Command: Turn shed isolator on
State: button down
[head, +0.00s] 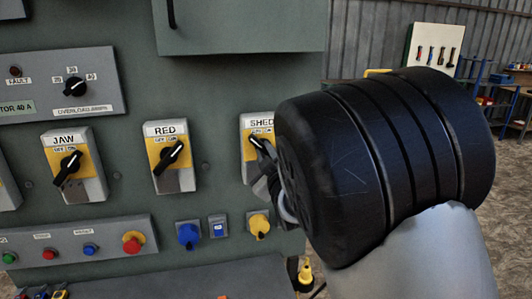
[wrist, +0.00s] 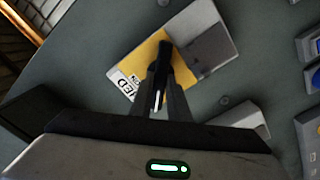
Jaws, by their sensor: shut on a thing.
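The shed isolator (head: 254,123) is a grey box with a yellow plate and a black rotary handle, labelled SHED, on the green panel. In the head view its handle (head: 255,141) leans to the upper left, toward the OFF side; its lower right part is hidden behind my gripper (head: 263,172) and dark wrist. In the wrist view the isolator (wrist: 211,42) appears rotated, and my gripper (wrist: 164,75) is shut on the black handle (wrist: 163,50) over the yellow plate. Part of the label shows beside the fingers.
The RED isolator (head: 183,181) and JAW isolator (head: 91,190) stand to the left, both handles pointing to the upper right. A panel box (head: 240,25) juts out above.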

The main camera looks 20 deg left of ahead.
jog(key=shift+f+m+b, duration=0.1)
jog(key=shift+m+b, duration=0.2)
jog(key=shift+b, duration=0.2)
jog(key=m+b, duration=0.1)
jog(key=b, duration=0.2)
jog(key=shift+d+f+m, duration=0.1)
jog(key=shift+f+m, duration=0.05)
jog(key=shift+m, duration=0.15)
jog(key=m+b, duration=0.2)
jog(key=b, duration=0.1)
jog(key=shift+m+b, duration=0.3)
jog(key=shift+b, duration=0.1)
jog(key=m+b, duration=0.6)
jog(key=b, duration=0.1)
jog(key=shift+w+d+b, duration=0.1)
jog(key=shift+b, duration=0.2)
jog(key=shift+r+m+b, duration=0.2)
jog(key=shift+m+b, duration=2.8)
jog(key=shift+m, duration=0.8)
